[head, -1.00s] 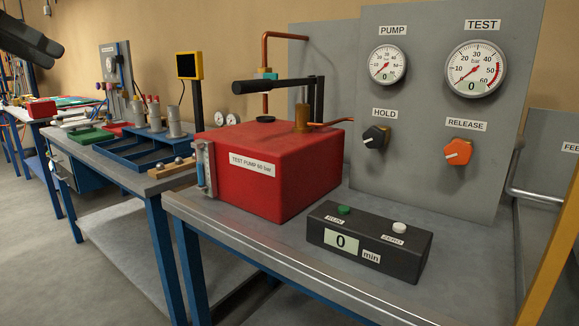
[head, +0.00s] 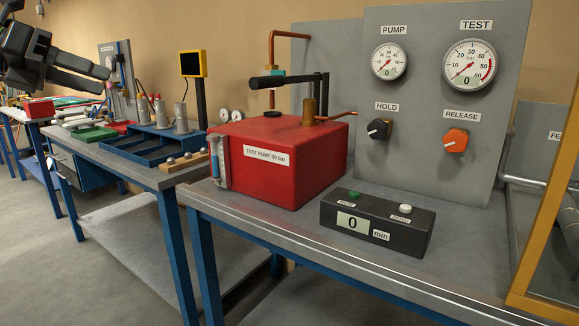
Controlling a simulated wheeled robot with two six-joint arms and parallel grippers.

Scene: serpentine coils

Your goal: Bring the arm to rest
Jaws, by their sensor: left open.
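My left gripper (head: 92,77) is at the upper left of the head view, black, with its fingers apart and nothing between them. It hangs in the air in front of the far benches, well to the left of the red test pump. My right gripper is not in view. The red test pump (head: 272,170), with its black lever (head: 284,80), stands on the near bench (head: 290,238). The timer box (head: 376,222) in front of it reads 0 min. Both gauges, PUMP (head: 389,61) and TEST (head: 469,65), read 0.
A grey panel carries the HOLD knob (head: 379,129) and the orange RELEASE knob (head: 455,140). A blue tray (head: 155,148) with metal cylinders stands on the bench to the left. A yellow post (head: 545,210) rises at the right edge. Floor at lower left is clear.

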